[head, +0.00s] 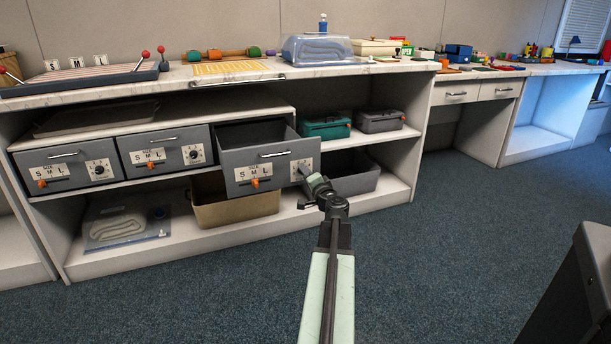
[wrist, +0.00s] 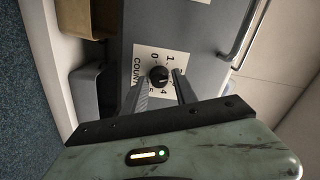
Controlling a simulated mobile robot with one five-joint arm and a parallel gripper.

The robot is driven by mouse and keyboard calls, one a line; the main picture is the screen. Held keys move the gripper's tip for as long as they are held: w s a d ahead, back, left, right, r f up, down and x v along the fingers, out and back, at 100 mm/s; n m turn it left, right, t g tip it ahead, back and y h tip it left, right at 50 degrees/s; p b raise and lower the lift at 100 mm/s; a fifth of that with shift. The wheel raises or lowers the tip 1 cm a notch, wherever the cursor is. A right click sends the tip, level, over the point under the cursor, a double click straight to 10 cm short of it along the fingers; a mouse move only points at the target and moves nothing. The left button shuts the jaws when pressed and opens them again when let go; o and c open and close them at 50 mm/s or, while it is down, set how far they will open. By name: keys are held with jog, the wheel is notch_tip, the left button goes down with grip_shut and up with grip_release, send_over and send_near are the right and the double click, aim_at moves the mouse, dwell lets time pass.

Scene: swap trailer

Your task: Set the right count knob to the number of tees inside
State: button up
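The right drawer (head: 260,176) is pulled out, with a SIZE S M L scale, an orange lever (head: 255,183) and a count dial on its grey front. The inside is mostly hidden by the front, and I see no tees. The right count knob (wrist: 159,76) is black and round on a white COUNT plate (wrist: 140,62) in the wrist view. Digits 0, 1 and 4 show; its exact setting is too small to read. My gripper (head: 304,175) is at the right end of that drawer front. Its fingers (wrist: 164,82) are apart, one on either side of the knob, without a clear grip.
Two shut drawers with similar dials, the left (head: 68,166) and the middle (head: 165,152), stand beside it. Below are a tan bin (head: 235,210) and a grey bin (head: 355,182). A teal box (head: 324,128) sits on the shelf at right. The carpet (head: 450,240) is clear.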

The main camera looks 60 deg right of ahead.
jog(key=shift+o, duration=0.5)
jog(key=v, duration=0.8)
jog(key=shift+w, duration=0.1)
